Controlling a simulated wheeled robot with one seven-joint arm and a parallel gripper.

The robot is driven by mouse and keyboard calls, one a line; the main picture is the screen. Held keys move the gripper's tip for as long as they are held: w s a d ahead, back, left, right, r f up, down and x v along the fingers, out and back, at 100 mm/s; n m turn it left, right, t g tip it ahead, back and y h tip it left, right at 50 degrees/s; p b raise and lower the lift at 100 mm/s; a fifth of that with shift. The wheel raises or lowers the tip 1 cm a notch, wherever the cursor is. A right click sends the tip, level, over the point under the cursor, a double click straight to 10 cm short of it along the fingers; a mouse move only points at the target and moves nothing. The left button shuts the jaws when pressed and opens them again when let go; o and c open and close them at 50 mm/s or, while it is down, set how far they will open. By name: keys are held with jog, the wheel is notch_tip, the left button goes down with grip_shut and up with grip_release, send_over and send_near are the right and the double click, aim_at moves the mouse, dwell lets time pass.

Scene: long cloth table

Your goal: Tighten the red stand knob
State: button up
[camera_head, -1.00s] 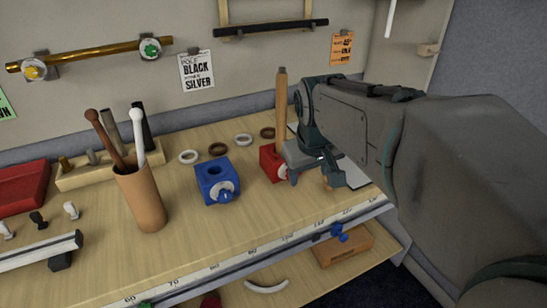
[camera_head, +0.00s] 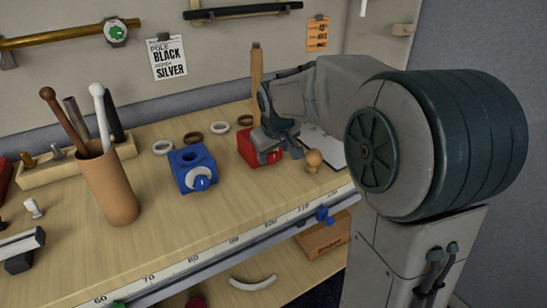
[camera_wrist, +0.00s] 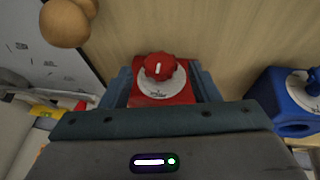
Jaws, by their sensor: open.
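The red stand (camera_head: 246,147) is a block on the wooden bench, with a wooden pole (camera_head: 257,85) upright at it. My gripper (camera_head: 271,150) is at its front right and hides part of it. In the wrist view the red knob (camera_wrist: 160,66) has a white pointer mark and sits over a pale dial (camera_wrist: 163,88) on the red block. My gripper's fingers (camera_wrist: 163,78) are open, one on each side of the knob and block. A gap shows between each finger and the knob; contact with the block cannot be told.
A blue stand (camera_head: 193,168) with a blue knob is left of the red one; it also shows in the wrist view (camera_wrist: 290,105). A round wooden knob (camera_head: 313,159) is close on the right. A brown cup (camera_head: 108,185) of rods stands farther left.

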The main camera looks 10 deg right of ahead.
aim_at(271, 156)
jog(key=shift+x, duration=1.35)
jog(key=c, duration=1)
